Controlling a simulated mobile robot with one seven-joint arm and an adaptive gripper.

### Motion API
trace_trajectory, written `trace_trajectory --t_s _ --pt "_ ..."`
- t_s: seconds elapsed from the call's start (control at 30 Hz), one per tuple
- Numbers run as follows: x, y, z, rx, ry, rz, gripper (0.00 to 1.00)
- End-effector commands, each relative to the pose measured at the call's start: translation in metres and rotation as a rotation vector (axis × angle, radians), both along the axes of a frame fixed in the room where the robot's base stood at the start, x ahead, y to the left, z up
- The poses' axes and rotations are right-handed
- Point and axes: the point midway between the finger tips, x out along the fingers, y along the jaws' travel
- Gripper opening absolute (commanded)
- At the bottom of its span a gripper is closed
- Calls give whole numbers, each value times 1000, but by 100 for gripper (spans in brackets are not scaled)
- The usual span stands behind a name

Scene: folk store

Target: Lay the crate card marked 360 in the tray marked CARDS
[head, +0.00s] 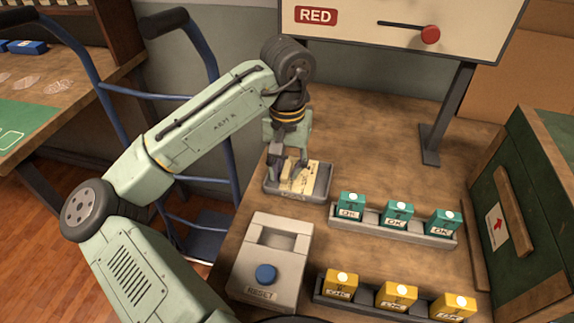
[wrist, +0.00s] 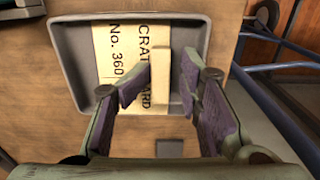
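The cream crate card (wrist: 120,50), printed "CRATE CARD" and "No. 360", lies in the grey tray (wrist: 72,62) in the wrist view. A raised pale grip block (wrist: 160,82) stands on it. In the head view the card (head: 312,176) shows inside the tray (head: 322,199), whose front label is too small to read surely. My gripper (wrist: 165,80) is over the tray with its fingers apart, one on each side of the block. Gaps show beside the block, narrower on the left. My gripper (head: 290,168) hides part of the card in the head view.
A grey RESET box with a blue button (head: 266,274) stands in front of the tray. Racks of green OK blocks (head: 397,214) and yellow blocks (head: 396,296) stand to the right. A green crate (head: 530,210) is at far right, a blue trolley (head: 215,120) at left.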

Motion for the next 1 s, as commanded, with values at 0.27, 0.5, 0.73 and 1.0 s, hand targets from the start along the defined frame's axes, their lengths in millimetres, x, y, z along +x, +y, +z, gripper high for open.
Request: trace_trajectory --t_s 0.27,0.5,0.73,1.0 --pt "1 0 10 0 -4 1 33" --pt "1 0 57 5 -7 2 33" --pt "1 0 101 2 -5 2 33" --pt "1 0 122 0 -4 0 33"
